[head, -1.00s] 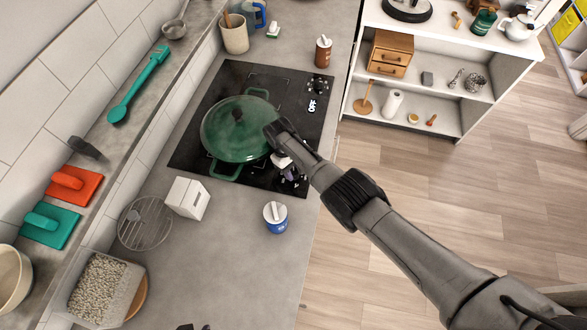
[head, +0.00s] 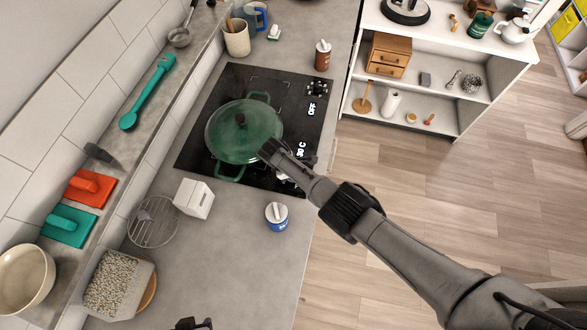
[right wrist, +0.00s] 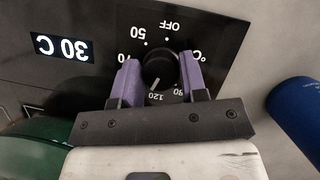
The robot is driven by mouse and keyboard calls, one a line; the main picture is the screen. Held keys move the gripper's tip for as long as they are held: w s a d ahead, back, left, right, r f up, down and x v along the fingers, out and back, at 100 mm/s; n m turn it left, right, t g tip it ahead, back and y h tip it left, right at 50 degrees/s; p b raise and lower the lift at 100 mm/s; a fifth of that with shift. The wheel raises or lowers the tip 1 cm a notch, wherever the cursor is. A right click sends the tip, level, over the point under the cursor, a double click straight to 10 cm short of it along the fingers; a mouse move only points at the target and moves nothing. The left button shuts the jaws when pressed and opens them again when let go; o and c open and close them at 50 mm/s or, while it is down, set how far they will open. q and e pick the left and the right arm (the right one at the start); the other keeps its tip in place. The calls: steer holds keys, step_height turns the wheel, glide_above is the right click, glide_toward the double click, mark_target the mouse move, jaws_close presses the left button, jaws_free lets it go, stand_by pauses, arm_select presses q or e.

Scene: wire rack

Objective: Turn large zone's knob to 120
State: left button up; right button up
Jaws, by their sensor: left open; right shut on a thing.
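The black cooktop (head: 200,128) carries a lidded green pot (head: 243,135). A black round knob (right wrist: 158,68) with a temperature scale sits between the purple fingers of my right gripper (right wrist: 160,80), which is shut on it. The knob's white mark points down, close to the 120 label. A display (right wrist: 62,47) beside it reads 30 C. In the head view, my right arm partly hides this knob and gripper. The other knob (head: 316,87), at the cooktop's far right, has a display reading OFF (head: 312,109). My left gripper (head: 192,324) shows only partly at the bottom edge, open.
A blue-and-white jar (head: 277,217) stands right of a white box (head: 194,200) on the counter. A wire rack (head: 152,222) lies at left. A brown shaker (head: 323,56) stands behind the cooktop. The near counter is mostly clear.

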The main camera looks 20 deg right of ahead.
steer(key=shift+n+t+p, duration=0.6)
steer(key=shift+n+p, duration=0.35)
steer(key=shift+n, duration=0.75)
steer(key=o, duration=0.9)
